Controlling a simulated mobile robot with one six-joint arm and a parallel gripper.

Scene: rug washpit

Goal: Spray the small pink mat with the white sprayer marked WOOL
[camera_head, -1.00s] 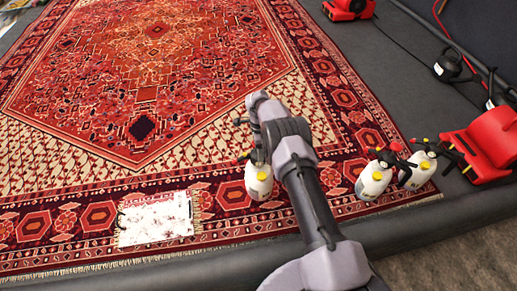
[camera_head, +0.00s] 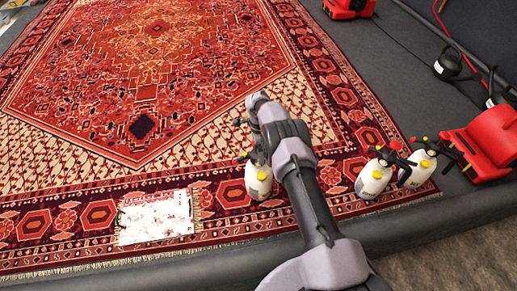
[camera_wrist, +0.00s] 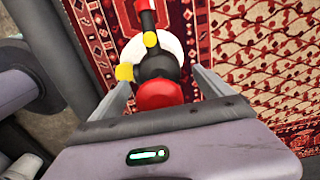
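A white sprayer (camera_head: 258,183) with a yellow cap and dark head stands upright on the large rug, beside my arm. In the wrist view the sprayer (camera_wrist: 160,60) shows from above, with a red top, between the two fingers of my gripper (camera_wrist: 163,78). Whether the fingers press on it is unclear. Two similar white sprayers (camera_head: 373,180) (camera_head: 419,168) stand at the rug's right corner. No WOOL marking can be read on any. A small whitish mat with reddish patches (camera_head: 156,216) lies on the rug's front border, left of the nearest sprayer. No plainly pink mat shows.
The large red patterned rug (camera_head: 150,100) covers most of the floor. A red machine (camera_head: 484,148) stands at the right edge, another red one (camera_head: 347,8) at the back. A black container (camera_head: 447,66) stands near the wall. The rug's middle is clear.

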